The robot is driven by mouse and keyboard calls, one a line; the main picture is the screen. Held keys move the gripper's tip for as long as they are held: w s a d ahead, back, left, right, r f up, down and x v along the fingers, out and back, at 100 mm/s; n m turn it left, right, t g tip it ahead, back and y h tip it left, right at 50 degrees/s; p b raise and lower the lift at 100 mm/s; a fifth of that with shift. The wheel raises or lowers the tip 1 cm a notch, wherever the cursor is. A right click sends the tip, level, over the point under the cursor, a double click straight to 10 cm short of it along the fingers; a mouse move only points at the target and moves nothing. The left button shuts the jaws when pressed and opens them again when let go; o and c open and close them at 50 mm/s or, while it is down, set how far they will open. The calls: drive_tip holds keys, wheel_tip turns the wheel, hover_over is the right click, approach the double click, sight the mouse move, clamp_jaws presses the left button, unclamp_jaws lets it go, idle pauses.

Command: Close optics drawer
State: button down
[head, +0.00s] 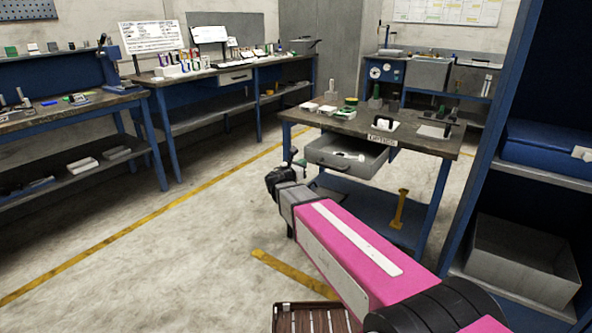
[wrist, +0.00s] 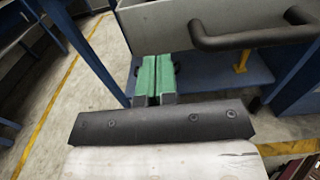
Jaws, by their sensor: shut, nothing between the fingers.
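The optics drawer (head: 347,156) is pulled out from the front of the dark-topped table (head: 440,147), under an "OPTICS" label. White items lie inside it. In the wrist view, the drawer's grey front panel (wrist: 165,22) and its dark bar handle (wrist: 250,38) fill the upper part. My gripper (head: 290,163) is at the near left of the drawer in the head view, partly hidden behind my pink arm. In the wrist view, my gripper's green-padded fingers (wrist: 156,78) are together and empty. They appear below and left of the handle; I cannot tell whether they touch the panel.
The table holds boxes and small tools on top and a blue lower shelf (head: 375,207) with a yellow stand (head: 399,210). A blue shelving unit (head: 500,135) stands close on the right. A wooden crate (head: 305,318) is at the bottom. The floor to the left is clear.

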sight(313, 156)
drive_tip(key=shift+x, duration=3.1)
drive_tip(key=x, duration=2.2)
drive_tip(key=shift+w+f, duration=0.1)
drive_tip(key=shift+w, duration=0.05)
drive_tip(key=shift+w+d, duration=0.45)
drive_tip(key=shift+w, duration=0.1)
drive_tip(key=shift+w+d, duration=0.1)
